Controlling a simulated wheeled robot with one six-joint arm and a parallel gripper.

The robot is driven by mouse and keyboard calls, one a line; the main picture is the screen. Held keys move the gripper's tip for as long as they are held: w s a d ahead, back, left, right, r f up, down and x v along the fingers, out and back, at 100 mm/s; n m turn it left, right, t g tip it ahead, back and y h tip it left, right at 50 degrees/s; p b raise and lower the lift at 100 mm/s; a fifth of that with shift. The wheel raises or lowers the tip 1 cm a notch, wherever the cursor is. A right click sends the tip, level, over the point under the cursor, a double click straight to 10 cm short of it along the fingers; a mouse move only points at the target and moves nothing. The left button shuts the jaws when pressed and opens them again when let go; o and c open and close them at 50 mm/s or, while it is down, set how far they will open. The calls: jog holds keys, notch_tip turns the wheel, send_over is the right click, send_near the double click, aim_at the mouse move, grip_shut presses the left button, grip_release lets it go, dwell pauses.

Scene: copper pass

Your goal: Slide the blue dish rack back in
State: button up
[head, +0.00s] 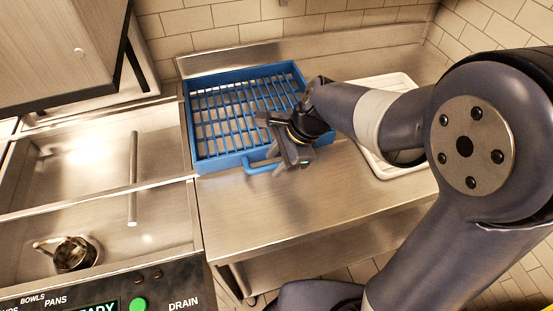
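The blue dish rack (205,161) is a shallow rectangular tray with a slatted grid. It lies on the steel counter (240,215), towards the back left, against the sink unit's side. A blue handle (262,168) sticks out from its front side. My gripper (284,160) is at the rack's front right, by the handle, and its dark fingers overlap the rack's front edge in the head view. The fingers hide part of the handle and front wall. I cannot tell whether they touch the handle or whether they are open or shut.
A white tray (382,168) lies on the counter to the right, partly behind my arm. Steel basins (85,165) with a metal pot (72,254) are on the left, above a control panel (115,293). A raised hood (65,45) stands upper left. The front counter is clear.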

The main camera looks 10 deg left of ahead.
jog(key=shift+f, duration=0.1)
jog(key=shift+c, duration=0.3)
grip_shut()
